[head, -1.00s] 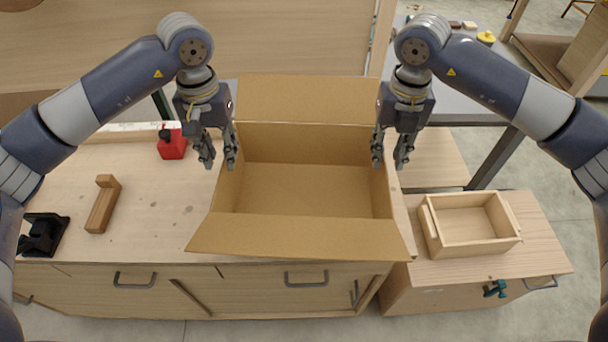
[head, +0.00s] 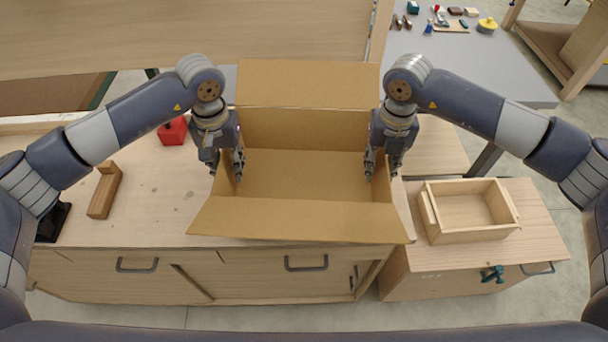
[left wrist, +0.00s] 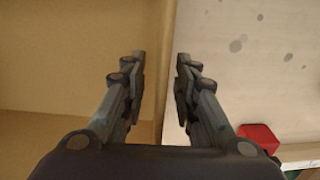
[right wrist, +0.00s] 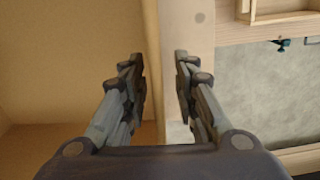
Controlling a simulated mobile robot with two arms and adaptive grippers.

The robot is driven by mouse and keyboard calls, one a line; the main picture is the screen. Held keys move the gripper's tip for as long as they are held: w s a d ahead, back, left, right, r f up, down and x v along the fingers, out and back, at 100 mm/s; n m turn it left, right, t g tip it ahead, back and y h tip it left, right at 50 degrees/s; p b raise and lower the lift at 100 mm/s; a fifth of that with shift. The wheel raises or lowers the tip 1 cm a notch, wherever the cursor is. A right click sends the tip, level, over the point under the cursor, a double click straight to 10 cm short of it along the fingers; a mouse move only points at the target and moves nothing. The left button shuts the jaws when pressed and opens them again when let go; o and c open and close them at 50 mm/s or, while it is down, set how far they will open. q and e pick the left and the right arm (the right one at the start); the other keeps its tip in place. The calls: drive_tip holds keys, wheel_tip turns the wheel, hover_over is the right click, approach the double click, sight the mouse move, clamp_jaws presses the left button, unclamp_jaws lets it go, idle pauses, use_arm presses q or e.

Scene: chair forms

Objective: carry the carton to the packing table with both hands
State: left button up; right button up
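The carton (head: 310,222) is an open brown cardboard box on the wooden workbench, its near and far flaps spread outward and its inside empty. My left gripper (head: 228,174) is at the carton's left wall, and my right gripper (head: 381,173) is at its right wall. Each is open, with one finger inside the carton and one outside. In the left wrist view the wall edge (left wrist: 160,60) runs between the parted fingers. The right wrist view shows the same at the other wall edge (right wrist: 155,60). I cannot tell for certain which surface is the packing table.
A grey-topped table (head: 445,62) with several small items stands at the back right. A wooden tray (head: 468,233) sits on a cabinet at right. A red block (head: 172,131) and a wooden piece (head: 101,195) lie on the workbench (head: 150,215) left of the carton.

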use_arm(q)
drive_tip(key=shift+f, duration=0.75)
use_arm(e)
drive_tip(key=shift+f, duration=0.8)
use_arm(q)
drive_tip(key=shift+c, duration=0.4)
use_arm(e)
drive_tip(key=shift+c, duration=0.4)
use_arm(q)
clamp_jaws()
use_arm(e)
clamp_jaws()
